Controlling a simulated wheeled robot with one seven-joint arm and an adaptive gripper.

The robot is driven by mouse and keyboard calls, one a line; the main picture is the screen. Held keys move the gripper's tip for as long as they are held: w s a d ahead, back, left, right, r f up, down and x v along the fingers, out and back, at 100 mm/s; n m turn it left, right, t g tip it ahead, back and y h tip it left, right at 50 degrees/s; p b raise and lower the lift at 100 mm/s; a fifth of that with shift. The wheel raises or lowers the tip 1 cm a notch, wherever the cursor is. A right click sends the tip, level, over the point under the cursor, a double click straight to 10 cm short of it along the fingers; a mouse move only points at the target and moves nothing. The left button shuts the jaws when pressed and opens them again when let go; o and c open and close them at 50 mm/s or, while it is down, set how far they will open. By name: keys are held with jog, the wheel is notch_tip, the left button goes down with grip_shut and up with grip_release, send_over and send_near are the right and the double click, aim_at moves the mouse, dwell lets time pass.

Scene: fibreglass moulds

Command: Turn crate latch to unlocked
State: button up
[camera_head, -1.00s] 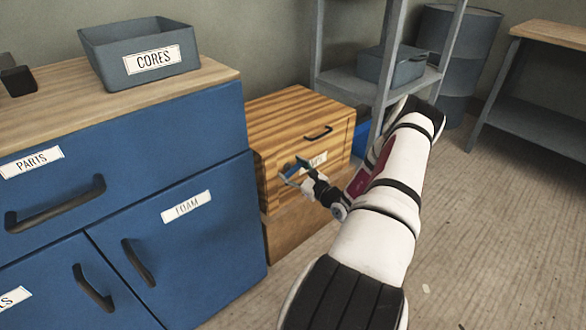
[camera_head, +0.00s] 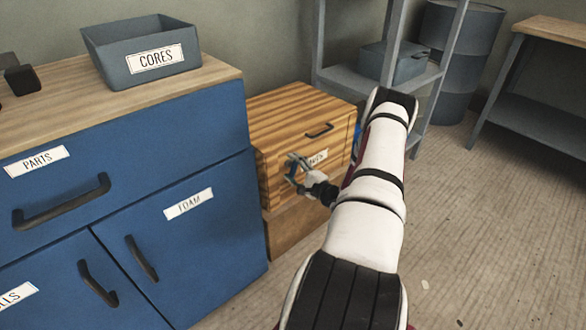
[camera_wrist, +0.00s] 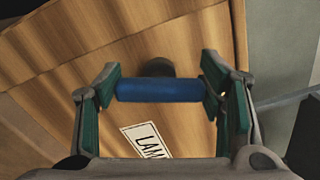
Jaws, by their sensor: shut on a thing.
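The crate latch (camera_wrist: 158,90) shows there as a blue bar lying crosswise in front of a dark round mount (camera_wrist: 158,67). My gripper (camera_head: 293,170) is at the crate's front face; in the wrist view its fingers (camera_wrist: 160,92) are shut on the two ends of the blue bar. In the head view the gripper hides the latch. I see no lock marking.
A label (camera_wrist: 146,141), partly cut off, is on the crate front. The blue cabinet (camera_head: 215,240) stands close on the left, with a grey CORES bin (camera_head: 110,62) on top. A grey shelf (camera_head: 345,78) stands behind the crate. The floor (camera_head: 480,220) on the right is clear.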

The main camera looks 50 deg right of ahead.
jog(key=shift+f+n, duration=0.1)
jog(key=shift+n, duration=1.9)
jog(key=shift+b, duration=0.3)
jog(key=o, duration=1.2)
jog(key=shift+c, duration=0.2)
jog(key=v, duration=1.2)
jog(key=shift+s+f, duration=0.1)
